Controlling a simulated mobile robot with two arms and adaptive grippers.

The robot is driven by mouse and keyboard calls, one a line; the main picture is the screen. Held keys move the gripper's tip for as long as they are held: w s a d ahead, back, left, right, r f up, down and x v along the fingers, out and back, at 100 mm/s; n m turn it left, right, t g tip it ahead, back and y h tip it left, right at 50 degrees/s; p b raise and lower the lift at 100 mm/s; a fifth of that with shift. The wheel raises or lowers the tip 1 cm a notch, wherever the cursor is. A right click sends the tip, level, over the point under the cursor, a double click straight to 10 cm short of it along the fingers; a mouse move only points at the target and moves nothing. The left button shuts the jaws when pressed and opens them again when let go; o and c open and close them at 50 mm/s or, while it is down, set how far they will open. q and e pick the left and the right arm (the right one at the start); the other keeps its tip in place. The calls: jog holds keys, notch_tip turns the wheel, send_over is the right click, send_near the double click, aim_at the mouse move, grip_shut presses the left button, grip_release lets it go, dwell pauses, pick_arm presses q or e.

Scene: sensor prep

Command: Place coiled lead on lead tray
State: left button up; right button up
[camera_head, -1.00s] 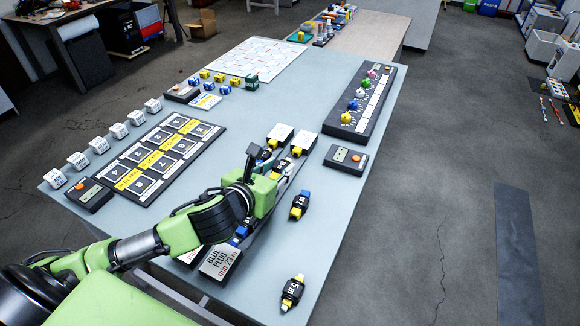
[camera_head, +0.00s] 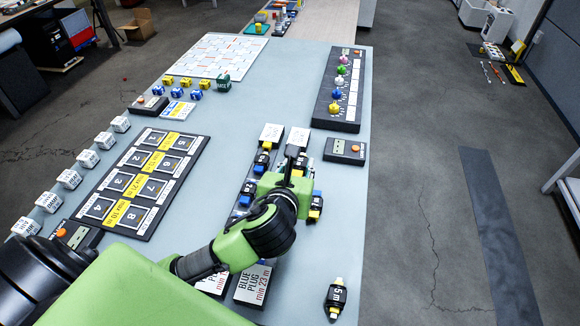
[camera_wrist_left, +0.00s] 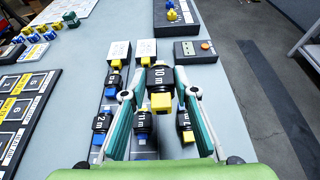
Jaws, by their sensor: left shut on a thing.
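My left gripper (camera_head: 298,165) (camera_wrist_left: 160,95) is shut on a black coiled lead marked 10 m (camera_wrist_left: 160,76) with a yellow plug; my arm mostly hides it in the head view. Below it are two long side-by-side lead trays with white end cards, the left card (camera_head: 271,133) and the right card (camera_head: 299,137). Leads lie in them, among them one marked 2 m (camera_wrist_left: 101,122) and one marked 11 m (camera_wrist_left: 143,121). A lead with a blue and a yellow plug (camera_head: 315,205) lies on the table right of the trays. My right gripper is not in view.
A lead marked 15 m (camera_head: 335,298) lies near the table's front right. A black numbered board (camera_head: 150,185) is left of the trays. A knob panel (camera_head: 341,90) and a small meter box (camera_head: 345,151) stand beyond to the right. The table's right strip is mostly clear.

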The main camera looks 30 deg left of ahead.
pick_arm(q)
jog(key=w+a+f, duration=0.6)
jog(key=w+f, duration=0.1)
jog(key=shift+w+a+f+b, duration=0.15)
jog(key=shift+w+f+b, duration=0.05)
jog(key=shift+b, duration=0.1)
jog(key=shift+w+a+f, duration=0.25)
jog(key=shift+w+f, duration=0.1)
jog(key=shift+f, duration=0.1)
notch_tip(320, 180, down, 3)
jog(key=shift+a+f, duration=0.1)
jog(key=shift+f, duration=0.15)
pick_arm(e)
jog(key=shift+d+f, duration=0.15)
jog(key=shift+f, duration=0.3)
pick_arm(q)
jog(key=o, duration=1.1)
